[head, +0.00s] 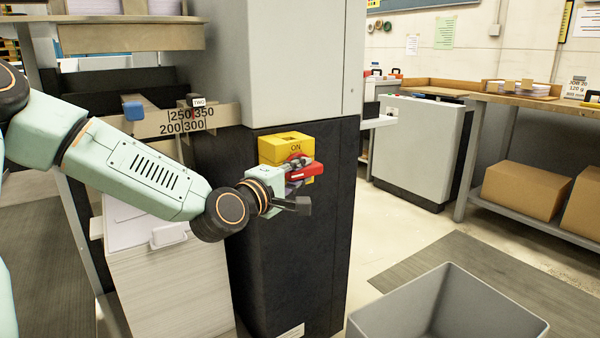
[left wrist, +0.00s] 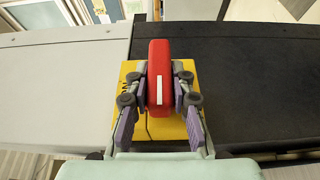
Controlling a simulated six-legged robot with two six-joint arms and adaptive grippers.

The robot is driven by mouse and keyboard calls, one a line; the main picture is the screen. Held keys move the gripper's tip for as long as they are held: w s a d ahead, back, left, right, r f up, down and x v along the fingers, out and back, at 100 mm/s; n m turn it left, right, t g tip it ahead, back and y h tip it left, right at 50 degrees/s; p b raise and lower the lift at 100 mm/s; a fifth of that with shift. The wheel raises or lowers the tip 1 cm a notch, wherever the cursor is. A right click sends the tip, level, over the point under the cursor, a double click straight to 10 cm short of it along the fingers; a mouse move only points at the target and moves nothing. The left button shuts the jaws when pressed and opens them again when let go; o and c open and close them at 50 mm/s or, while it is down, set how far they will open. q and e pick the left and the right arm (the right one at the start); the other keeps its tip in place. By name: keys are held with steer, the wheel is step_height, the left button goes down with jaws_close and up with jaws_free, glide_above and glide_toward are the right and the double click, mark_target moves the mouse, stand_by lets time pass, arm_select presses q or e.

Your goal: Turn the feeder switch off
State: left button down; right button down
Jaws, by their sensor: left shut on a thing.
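The feeder switch is a yellow box (head: 285,147) marked ON, with a red handle (head: 305,169), on the dark lower front of a tall grey and black machine. My left gripper (head: 298,188) is at the switch, its fingers around the red handle. In the left wrist view, the red handle (left wrist: 160,77) with a white line stands between the two fingers of my left gripper (left wrist: 160,100), which are shut on it. The yellow box (left wrist: 130,75) lies behind the handle, its lettering partly hidden by a finger. My right gripper does not show.
A grey open bin (head: 450,308) stands on the floor at the lower right. A paper stack (head: 165,285) is left of the machine, under a size scale (head: 187,120). A grey cabinet (head: 420,150) and a bench with cardboard boxes (head: 524,190) stand farther right. Floor between is clear.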

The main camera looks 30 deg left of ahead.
arm_select(q)
steer(key=shift+a, duration=0.1)
stand_by(0.4)
steer(key=c, duration=1.2)
jaws_free()
steer(key=shift+o, duration=0.2)
steer(key=shift+r, duration=0.1)
